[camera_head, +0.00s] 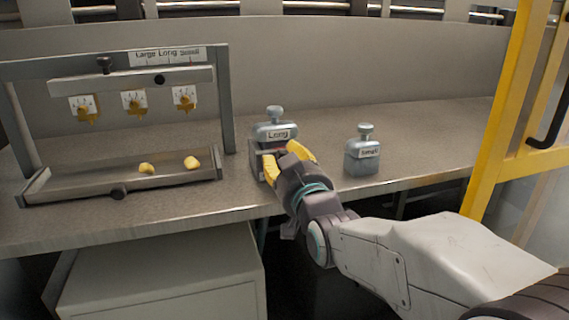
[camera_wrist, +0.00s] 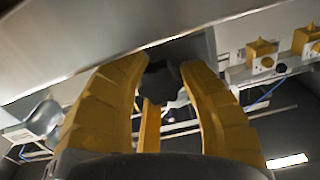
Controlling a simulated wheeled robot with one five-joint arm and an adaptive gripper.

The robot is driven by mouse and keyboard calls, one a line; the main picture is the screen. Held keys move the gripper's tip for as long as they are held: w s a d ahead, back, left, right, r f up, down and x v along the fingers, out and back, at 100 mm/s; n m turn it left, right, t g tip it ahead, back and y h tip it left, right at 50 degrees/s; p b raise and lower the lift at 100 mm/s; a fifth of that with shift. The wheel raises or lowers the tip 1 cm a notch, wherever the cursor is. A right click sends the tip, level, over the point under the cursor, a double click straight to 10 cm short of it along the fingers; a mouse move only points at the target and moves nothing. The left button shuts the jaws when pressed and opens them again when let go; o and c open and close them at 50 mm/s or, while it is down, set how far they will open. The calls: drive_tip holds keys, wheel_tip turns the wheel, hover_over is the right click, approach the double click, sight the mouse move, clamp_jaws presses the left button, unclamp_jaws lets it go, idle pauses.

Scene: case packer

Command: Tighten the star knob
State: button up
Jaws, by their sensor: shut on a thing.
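The star knob (camera_wrist: 162,80) is dark and sits between the yellow fingers of my gripper (camera_wrist: 165,75) in the wrist view, against a grey metal face. My gripper is shut on it. In the head view my gripper (camera_head: 284,158) is at the front of a grey metal holder (camera_head: 256,163) at the table's front edge, and it hides the knob there. A grey block labelled "Long" (camera_head: 275,124) with a round-necked top stands upright in this holder. I cannot tell how tight the knob is.
A similar block labelled "Small" (camera_head: 362,158) stands to the right on the table (camera_head: 430,140). On the left is a metal frame (camera_head: 226,100) with dark knobs, dial cards and a tray (camera_head: 110,183) holding two yellow pieces. A yellow post (camera_head: 500,110) stands at right.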

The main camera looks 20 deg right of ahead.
drive_tip(key=m+b, duration=0.3)
drive_tip(key=shift+f, duration=0.4)
drive_tip(key=m+b, duration=0.4)
drive_tip(key=shift+m, duration=0.4)
drive_tip(key=m+b, duration=0.2)
drive_tip(key=b, duration=0.1)
drive_tip(key=shift+m, duration=0.4)
drive_tip(key=m+b, duration=0.2)
drive_tip(key=shift+w+a+r+m, duration=0.1)
drive_tip(key=shift+r+m, duration=0.05)
drive_tip(key=shift+m, duration=0.15)
drive_tip(key=m, duration=0.3)
drive_tip(key=shift+r+m, duration=0.2)
drive_tip(key=shift+m, duration=0.1)
drive_tip(key=m, duration=0.4)
drive_tip(key=shift+r+m, duration=0.1)
drive_tip(key=shift+m, duration=0.2)
drive_tip(key=m, duration=0.4)
drive_tip(key=shift+r, duration=0.15)
drive_tip(key=shift+r+m, duration=0.1)
drive_tip(key=shift+m, duration=1.6)
drive_tip(key=shift+r, duration=0.1)
